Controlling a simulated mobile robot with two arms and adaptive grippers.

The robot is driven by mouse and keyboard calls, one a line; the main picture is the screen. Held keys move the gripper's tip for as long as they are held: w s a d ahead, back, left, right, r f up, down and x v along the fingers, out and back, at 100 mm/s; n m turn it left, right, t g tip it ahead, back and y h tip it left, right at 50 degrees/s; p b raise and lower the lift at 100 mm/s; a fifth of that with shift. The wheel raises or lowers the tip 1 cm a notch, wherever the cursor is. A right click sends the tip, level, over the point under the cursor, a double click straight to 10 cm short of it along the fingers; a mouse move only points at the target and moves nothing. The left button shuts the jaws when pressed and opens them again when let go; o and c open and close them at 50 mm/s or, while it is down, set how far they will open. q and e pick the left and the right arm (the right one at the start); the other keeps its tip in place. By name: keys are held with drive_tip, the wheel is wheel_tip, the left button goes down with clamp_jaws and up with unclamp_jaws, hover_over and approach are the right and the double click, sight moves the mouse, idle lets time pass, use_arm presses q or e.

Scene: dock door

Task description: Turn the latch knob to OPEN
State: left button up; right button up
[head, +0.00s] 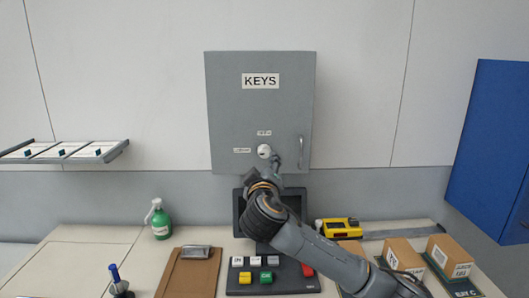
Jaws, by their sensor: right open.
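The grey key cabinet (226,105), marked KEYS, hangs on the wall and its door is shut. The round white latch knob (264,151) sits low on the door, with one small label above it and one to its left; the lettering is too small to read. My right gripper (275,160) is open just below and to the right of the knob, close in front of the door. I cannot tell whether a finger touches the knob. A vertical handle (300,149) is to the right of the knob. My left gripper is not in view.
Below is a bench with a dark screen (239,208) partly behind my arm, a button panel (245,284), a clipboard (188,275), a green spray bottle (161,222), a yellow tool (339,228) and cardboard boxes (447,254). A blue cabinet (490,145) is at right.

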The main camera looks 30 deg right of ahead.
sight(265, 154)
drive_tip(key=p+x, duration=0.2)
drive_tip(key=x, duration=0.4)
drive_tip(key=shift+r, duration=0.15)
drive_tip(key=shift+w+d, duration=0.3)
drive_tip(key=shift+w, duration=0.1)
